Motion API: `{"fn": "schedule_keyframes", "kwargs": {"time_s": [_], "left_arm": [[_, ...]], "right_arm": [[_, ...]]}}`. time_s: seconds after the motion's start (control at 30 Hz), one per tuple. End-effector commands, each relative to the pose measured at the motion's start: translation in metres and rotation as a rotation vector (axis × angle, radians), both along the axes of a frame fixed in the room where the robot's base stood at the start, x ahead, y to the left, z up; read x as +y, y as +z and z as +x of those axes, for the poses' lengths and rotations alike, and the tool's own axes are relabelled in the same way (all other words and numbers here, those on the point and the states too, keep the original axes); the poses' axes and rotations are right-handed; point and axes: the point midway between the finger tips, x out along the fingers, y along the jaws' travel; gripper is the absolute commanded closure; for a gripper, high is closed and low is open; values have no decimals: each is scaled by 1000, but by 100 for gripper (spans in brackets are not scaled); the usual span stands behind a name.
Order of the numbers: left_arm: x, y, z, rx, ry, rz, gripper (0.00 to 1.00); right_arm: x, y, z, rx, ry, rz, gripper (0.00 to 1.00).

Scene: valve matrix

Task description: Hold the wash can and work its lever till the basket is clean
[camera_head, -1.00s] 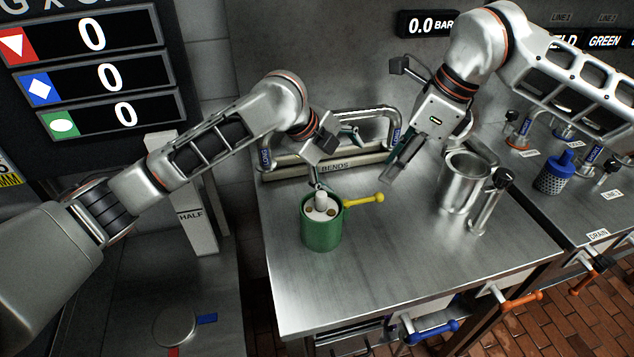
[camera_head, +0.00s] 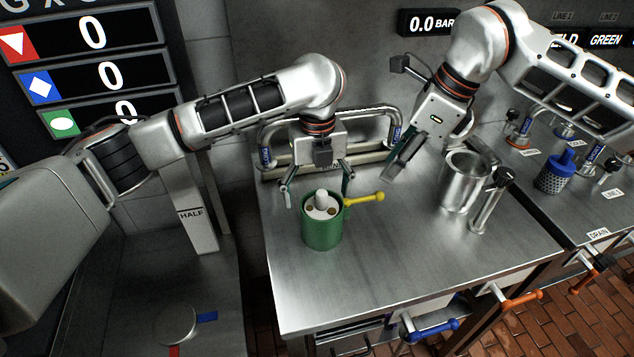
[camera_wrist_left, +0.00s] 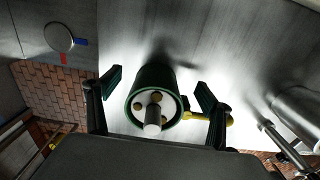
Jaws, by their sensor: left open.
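The green wash can (camera_head: 322,232) stands upright on the steel bench, with a yellow lever (camera_head: 365,198) sticking out to the right. A white top with brown spots and a pale knob (camera_head: 321,200) shows in its mouth; the wrist view shows the can (camera_wrist_left: 154,80) too. My left gripper (camera_head: 316,188) is open above and just behind the can, its fingers to either side of the rim. In the left wrist view the fingers (camera_wrist_left: 158,82) flank the can without visible contact. My right gripper (camera_head: 397,168) hangs above the bench, right of the lever; its finger gap is unclear.
A steel cup (camera_head: 462,185) and a smaller steel cylinder (camera_head: 487,210) stand on the right of the bench. A blue-topped mesh basket (camera_head: 553,178) stands farther right. The bench front is clear.

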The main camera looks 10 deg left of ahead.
Motion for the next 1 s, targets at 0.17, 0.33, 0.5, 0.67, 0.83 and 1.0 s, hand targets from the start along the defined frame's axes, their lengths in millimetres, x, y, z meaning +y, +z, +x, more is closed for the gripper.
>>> {"fn": "schedule_keyframes", "kwargs": {"time_s": [0.17,0.33,0.5,0.67,0.83,1.0], "left_arm": [[-1,-26,-1,2,1,-2,19],[-1,-41,0,0,1,-1,19],[0,-45,0,-1,1,-2,19],[0,-45,0,-2,1,-1,19],[0,-45,0,-2,1,-1,56],[0,-45,0,-2,1,-1,72]], "right_arm": [[0,0,0,0,0,0,72],[0,0,0,0,0,0,72],[0,0,0,0,0,0,72],[0,0,0,0,0,0,72],[0,0,0,0,0,0,72],[0,0,0,0,0,0,72]]}}
